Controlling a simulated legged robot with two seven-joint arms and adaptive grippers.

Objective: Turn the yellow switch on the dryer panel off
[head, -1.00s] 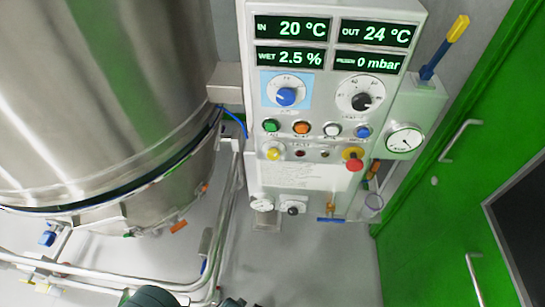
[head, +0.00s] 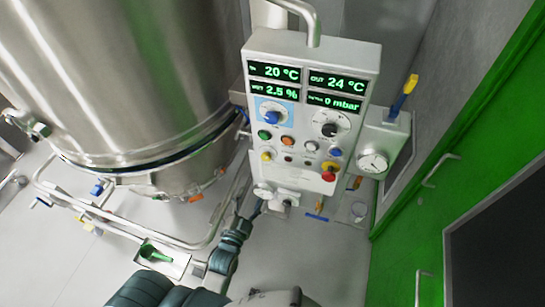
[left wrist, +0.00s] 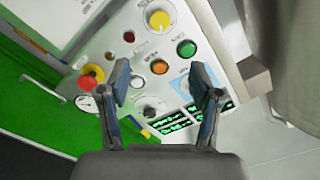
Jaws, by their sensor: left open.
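The dryer panel (head: 313,125) is a white box with green displays and several knobs and buttons. The yellow switch (head: 266,156) is at its lower left, below the green button. In the left wrist view the yellow switch (left wrist: 160,20) is at the top, with a pale pointer mark too small to read. My left gripper (head: 258,206) is below the panel's lower left corner in the head view. In the left wrist view my left gripper (left wrist: 160,75) has its fingers apart and nothing between them, short of the panel face. My right gripper is not in view.
A red emergency knob (head: 328,173) is at the panel's lower right. Green (head: 264,135) and orange (head: 287,141) buttons are near the switch. A large steel vessel (head: 130,80) with pipes stands left; a gauge (head: 373,162) and green door (head: 450,150) are right.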

